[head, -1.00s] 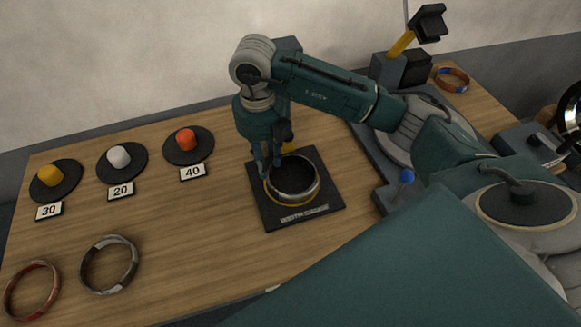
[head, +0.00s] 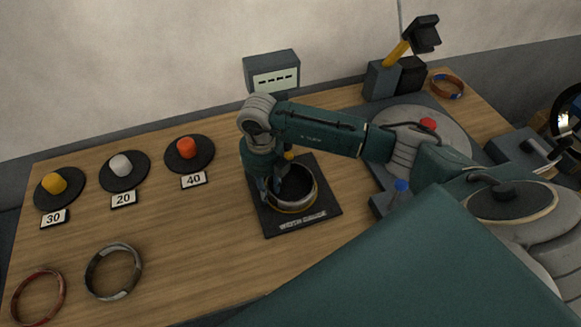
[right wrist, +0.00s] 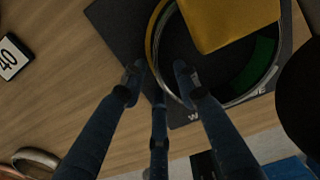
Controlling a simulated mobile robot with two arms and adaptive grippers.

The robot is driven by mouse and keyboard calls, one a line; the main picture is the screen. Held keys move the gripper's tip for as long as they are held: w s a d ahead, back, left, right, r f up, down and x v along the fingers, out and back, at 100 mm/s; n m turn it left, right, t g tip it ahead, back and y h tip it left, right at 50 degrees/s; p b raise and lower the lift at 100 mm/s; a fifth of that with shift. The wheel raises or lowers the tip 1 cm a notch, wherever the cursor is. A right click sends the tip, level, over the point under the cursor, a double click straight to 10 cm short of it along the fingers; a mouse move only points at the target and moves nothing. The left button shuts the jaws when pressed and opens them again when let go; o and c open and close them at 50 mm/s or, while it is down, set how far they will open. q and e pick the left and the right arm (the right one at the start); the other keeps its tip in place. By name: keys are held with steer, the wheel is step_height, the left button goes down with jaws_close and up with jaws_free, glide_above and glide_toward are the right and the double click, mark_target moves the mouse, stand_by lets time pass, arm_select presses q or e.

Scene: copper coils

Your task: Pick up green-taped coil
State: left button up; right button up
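The coil (head: 293,207) is a silvery ring lying on the black width gauge plate (head: 322,214). Its green tape (right wrist: 255,62) shows on the inner wall in the right wrist view, where the coil's rim (right wrist: 157,45) also appears. My right gripper (head: 270,191) points down at the coil's left side. In the right wrist view, the right gripper's fingers (right wrist: 160,78) are apart, with the rim passing between their tips. Contact with the rim cannot be told. A yellow block (right wrist: 230,18) hides part of the coil there. My left gripper is not in view.
A red-taped coil (head: 39,296) and a grey-and-white one (head: 113,271) lie at front left. Three black discs with yellow, white and orange pegs stand behind, labelled 30, 20 and 40. A display (head: 272,73) stands behind the gauge. Another coil (head: 447,86) lies at back right.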

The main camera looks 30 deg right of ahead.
jaws_close()
steer(key=shift+w+r, duration=0.1)
steer(key=shift+r, duration=0.1)
steer(key=shift+r+b, duration=0.45)
steer(key=shift+r, duration=0.1)
steer(key=shift+s+r+b, duration=0.2)
steer(key=shift+r+b, duration=0.3)
steer(key=shift+r, duration=0.5)
steer(key=s+a+b, duration=0.1)
steer(key=s, duration=0.4)
steer(key=s+a+b, duration=0.1)
steer(key=s, duration=0.5)
steer(key=s+a+b, duration=0.2)
steer(key=s, duration=0.4)
steer(key=shift+s+a, duration=0.1)
steer(key=shift+s, duration=0.05)
